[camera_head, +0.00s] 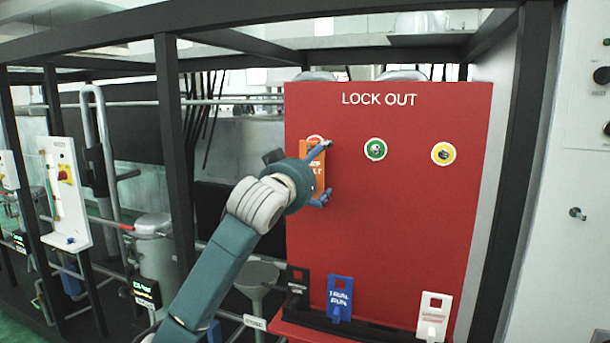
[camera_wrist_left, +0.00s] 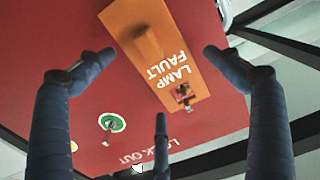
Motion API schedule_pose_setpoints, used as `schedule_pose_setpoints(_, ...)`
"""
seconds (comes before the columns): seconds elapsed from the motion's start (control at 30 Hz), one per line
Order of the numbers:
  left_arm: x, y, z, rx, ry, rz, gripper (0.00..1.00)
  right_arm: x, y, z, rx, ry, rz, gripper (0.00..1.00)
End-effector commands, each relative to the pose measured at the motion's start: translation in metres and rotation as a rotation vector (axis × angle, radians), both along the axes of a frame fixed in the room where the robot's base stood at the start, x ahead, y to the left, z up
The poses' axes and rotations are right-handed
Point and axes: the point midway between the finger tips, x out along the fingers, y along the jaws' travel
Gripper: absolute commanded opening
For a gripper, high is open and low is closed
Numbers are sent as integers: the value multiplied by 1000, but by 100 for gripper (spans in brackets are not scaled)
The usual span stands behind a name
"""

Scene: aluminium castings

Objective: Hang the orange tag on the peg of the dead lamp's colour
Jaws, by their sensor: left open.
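The orange tag (camera_head: 313,165), marked LAMP FAULT in the left wrist view (camera_wrist_left: 172,60), is upright against the red LOCK OUT board (camera_head: 410,220). It is at the leftmost peg, whose red-and-white disc (camera_head: 315,138) is mostly hidden behind it. In the wrist view, a peg end (camera_wrist_left: 183,92) shows at the tag's slot. My left gripper (camera_head: 325,172) is open, its fingers spread around the tag with gaps on both sides. The green-ringed peg (camera_head: 375,149) and yellow-ringed peg (camera_head: 443,153) are bare. I cannot make out a dead lamp. My right gripper is out of view.
Black (camera_head: 298,284), blue (camera_head: 340,297) and white (camera_head: 434,314) tags stand on a ledge below the board. Dark frame posts (camera_head: 513,170) flank the board. A white panel (camera_head: 66,190) stands at the left. The space before the board's right half is clear.

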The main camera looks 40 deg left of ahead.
Motion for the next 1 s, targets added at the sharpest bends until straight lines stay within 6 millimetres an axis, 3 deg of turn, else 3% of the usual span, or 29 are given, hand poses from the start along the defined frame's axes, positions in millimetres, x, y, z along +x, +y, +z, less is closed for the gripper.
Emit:
schedule_pose_setpoints(0.3,-64,-15,0,3,-1,0,91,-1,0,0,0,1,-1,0)
schedule_pose_setpoints(0.5,-92,-22,0,2,-1,0,91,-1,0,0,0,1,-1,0)
schedule_pose_setpoints(0.87,-100,-26,-5,2,10,-2,91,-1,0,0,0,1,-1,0)
schedule_pose_setpoints(0.97,-95,-34,-33,7,58,-13,91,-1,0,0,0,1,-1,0)
schedule_pose_setpoints(1.0,-93,-39,-52,10,91,-21,91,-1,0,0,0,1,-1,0)
